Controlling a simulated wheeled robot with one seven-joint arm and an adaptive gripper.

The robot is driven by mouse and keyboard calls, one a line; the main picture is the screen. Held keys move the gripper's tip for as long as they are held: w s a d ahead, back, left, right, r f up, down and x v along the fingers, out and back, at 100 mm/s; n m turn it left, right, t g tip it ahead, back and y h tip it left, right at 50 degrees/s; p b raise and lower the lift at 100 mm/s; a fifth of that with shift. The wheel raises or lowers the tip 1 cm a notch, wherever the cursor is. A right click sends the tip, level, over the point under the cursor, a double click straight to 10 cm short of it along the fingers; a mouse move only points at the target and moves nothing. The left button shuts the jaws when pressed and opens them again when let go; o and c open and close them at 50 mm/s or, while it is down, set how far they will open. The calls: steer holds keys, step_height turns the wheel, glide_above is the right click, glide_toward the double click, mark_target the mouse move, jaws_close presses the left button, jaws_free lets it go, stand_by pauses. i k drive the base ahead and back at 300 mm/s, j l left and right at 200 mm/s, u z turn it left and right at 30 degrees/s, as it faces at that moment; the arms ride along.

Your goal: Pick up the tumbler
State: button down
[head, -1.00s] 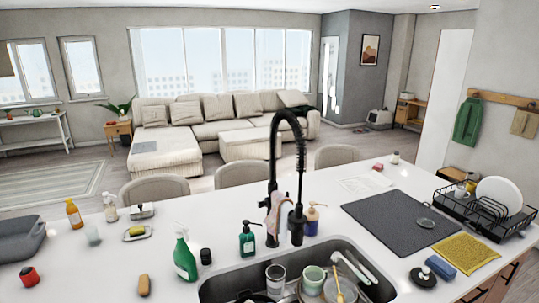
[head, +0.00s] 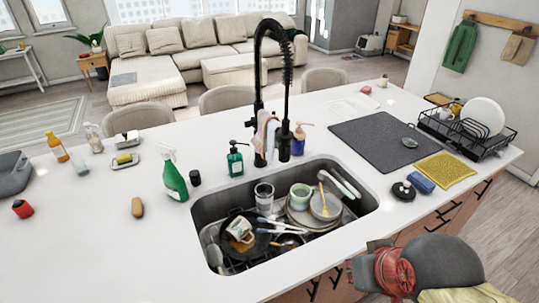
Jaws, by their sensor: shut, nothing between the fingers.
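The tumbler (head: 264,197) is a clear glass standing in the sink (head: 205,210), near its back wall and left of the pale green mug (head: 300,196). Its upper part is in plain view and nothing holds it. My arm reaches in at the lower right, with a dark grey link and a red joint. My gripper (head: 360,273) seems to be the dark part at the left end of it, in front of the cabinet fronts. It is shut and empty, right of and nearer than the sink, well apart from the tumbler. Its fingertips are hard to make out.
The tall black faucet (head: 262,95) rises behind the tumbler. A pan (head: 237,232), plates (head: 303,219) and utensils crowd the sink.

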mark_target(264, 192)
steer(key=i+u, duration=0.55)
steer(key=u, duration=0.2)
